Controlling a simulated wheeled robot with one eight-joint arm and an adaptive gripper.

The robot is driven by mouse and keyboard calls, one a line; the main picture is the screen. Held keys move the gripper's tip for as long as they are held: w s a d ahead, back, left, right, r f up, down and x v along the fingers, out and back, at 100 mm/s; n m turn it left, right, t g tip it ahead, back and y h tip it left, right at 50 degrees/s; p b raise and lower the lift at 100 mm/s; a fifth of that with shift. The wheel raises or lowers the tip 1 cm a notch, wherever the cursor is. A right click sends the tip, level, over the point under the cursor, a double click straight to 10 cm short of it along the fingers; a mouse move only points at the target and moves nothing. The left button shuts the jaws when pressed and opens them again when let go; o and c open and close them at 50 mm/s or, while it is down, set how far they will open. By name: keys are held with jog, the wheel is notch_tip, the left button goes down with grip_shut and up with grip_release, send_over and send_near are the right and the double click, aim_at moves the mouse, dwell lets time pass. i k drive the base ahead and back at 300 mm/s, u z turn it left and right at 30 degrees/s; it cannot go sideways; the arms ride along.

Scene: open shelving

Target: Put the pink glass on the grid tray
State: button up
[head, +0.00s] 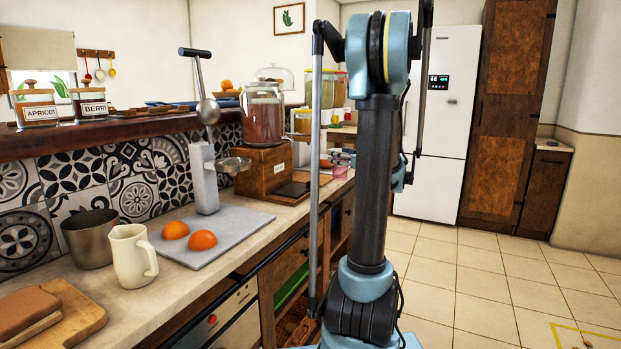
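A small pinkish, see-through shape (341,172) shows on the far part of the counter, just left of my arm column; it may be the pink glass, but it is too small to be sure. My gripper (343,157) seems to be the small grey part just above it, mostly hidden behind my own arm. I cannot tell whether its fingers are open or shut, or whether they touch the pink shape. I cannot make out a grid tray for certain.
On the counter are a grey board (222,232) with two orange halves, a cream jug (133,256), a metal pot (90,238), a wooden board (88,325) and a wooden grinder (264,170). A white fridge (436,130) stands behind.

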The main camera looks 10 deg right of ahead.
aim_at(292, 189)
jog(key=z, duration=0.35)
jog(key=k, duration=1.65)
jog(key=u, duration=0.35)
jog(key=i, duration=1)
